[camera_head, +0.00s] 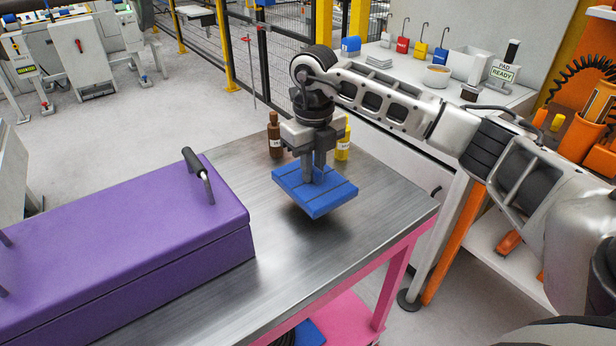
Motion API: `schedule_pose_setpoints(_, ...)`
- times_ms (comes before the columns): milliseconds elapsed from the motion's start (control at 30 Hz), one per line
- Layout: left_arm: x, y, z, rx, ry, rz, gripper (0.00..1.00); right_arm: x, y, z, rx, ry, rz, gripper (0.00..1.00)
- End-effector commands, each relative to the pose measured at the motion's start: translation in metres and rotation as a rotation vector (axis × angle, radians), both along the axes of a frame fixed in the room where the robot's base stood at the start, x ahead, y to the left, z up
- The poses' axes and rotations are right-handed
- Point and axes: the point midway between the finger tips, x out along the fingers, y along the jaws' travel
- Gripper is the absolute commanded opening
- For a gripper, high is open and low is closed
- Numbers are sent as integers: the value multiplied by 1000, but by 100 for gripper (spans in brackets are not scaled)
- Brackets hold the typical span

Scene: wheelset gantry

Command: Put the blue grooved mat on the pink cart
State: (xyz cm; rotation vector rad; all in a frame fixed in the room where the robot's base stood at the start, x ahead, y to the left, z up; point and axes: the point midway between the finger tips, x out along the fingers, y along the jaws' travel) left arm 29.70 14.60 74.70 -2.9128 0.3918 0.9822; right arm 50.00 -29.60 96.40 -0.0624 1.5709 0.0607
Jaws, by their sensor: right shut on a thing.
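The blue grooved mat (334,196) is in the head view, right of centre. My right gripper (313,172) points down and is shut on the mat. The mat hangs slightly tilted over the cart, with a dark shadow on the metal below it, so it appears a little above the surface. The pink cart (395,272) has a bare steel top and a pink frame. My left gripper is not in view.
A large purple box (120,250) with a black handle covers the left of the cart top. A brown bottle (274,135) and a yellow bottle (343,140) stand just behind the mat. A white bench (395,85) with small items is behind. Steel in front of the mat is clear.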

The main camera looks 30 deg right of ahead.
Motion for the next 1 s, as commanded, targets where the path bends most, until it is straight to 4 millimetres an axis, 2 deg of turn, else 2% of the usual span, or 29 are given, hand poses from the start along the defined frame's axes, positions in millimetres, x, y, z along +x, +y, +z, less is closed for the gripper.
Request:
schedule_pose_setpoints(267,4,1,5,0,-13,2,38,15,1,-18,1,0,1,0)
schedule_pose_setpoints(500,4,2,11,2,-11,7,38,15,1,-48,1,2,1,0)
schedule_pose_setpoints(833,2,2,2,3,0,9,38,15,1,-52,1,-1,1,0)
schedule_pose_setpoints(867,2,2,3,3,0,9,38,15,1,-52,1,-1,1,19)
schedule_pose_setpoints(933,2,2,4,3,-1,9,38,15,1,-51,1,-1,0,38)
schedule_pose_setpoints(1000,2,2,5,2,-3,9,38,15,1,-51,1,-1,0,38)
